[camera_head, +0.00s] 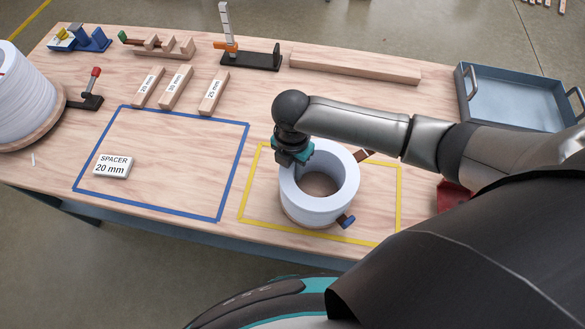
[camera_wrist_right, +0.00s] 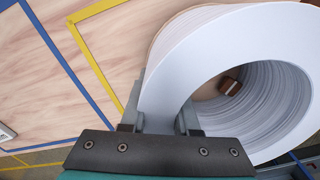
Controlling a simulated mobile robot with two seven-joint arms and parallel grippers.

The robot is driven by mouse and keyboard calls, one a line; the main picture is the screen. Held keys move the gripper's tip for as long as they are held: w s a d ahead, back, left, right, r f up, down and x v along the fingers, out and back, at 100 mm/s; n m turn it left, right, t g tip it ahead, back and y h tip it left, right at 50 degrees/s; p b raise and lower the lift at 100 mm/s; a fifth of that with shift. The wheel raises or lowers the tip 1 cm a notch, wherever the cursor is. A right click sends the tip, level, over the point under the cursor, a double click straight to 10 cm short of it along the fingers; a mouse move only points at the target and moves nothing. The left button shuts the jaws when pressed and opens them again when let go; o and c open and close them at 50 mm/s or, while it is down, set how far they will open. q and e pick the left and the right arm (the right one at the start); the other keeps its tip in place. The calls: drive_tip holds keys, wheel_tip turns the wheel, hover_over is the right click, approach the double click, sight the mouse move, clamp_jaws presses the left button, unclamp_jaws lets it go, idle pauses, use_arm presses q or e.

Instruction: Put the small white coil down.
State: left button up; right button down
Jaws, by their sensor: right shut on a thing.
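The small white coil (camera_head: 345,190) is a thick ring with an open centre, seen over the yellow taped rectangle (camera_head: 400,205) on the table. My right gripper (camera_head: 293,163) is shut on the coil's wall at its far left side. In the wrist view, the two fingers (camera_wrist_right: 160,120) straddle the wall of the coil (camera_wrist_right: 195,60). The coil looks level and low; I cannot tell whether it touches what is beneath it. A blue-ended piece (camera_head: 346,221) and a brown piece (camera_head: 364,155) stick out beside it. My left gripper is not in view.
A blue taped rectangle (camera_head: 150,200) on the left holds a white spacer block (camera_head: 113,166). Behind it lie several labelled wooden blocks (camera_head: 175,88) and a long bar (camera_head: 355,68). A large white coil (camera_head: 20,100) stands far left, a blue-grey tray (camera_head: 520,90) at back right.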

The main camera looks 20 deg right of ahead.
drive_tip(key=shift+f, duration=0.3)
drive_tip(key=c, duration=0.7)
unclamp_jaws()
drive_tip(key=shift+o, duration=0.2)
wheel_tip(320, 180, up, 11)
drive_tip(key=p, duration=0.2)
drive_tip(key=shift+r+p, duration=0.15)
drive_tip(key=shift+p, duration=0.2)
drive_tip(key=shift+r, duration=0.45)
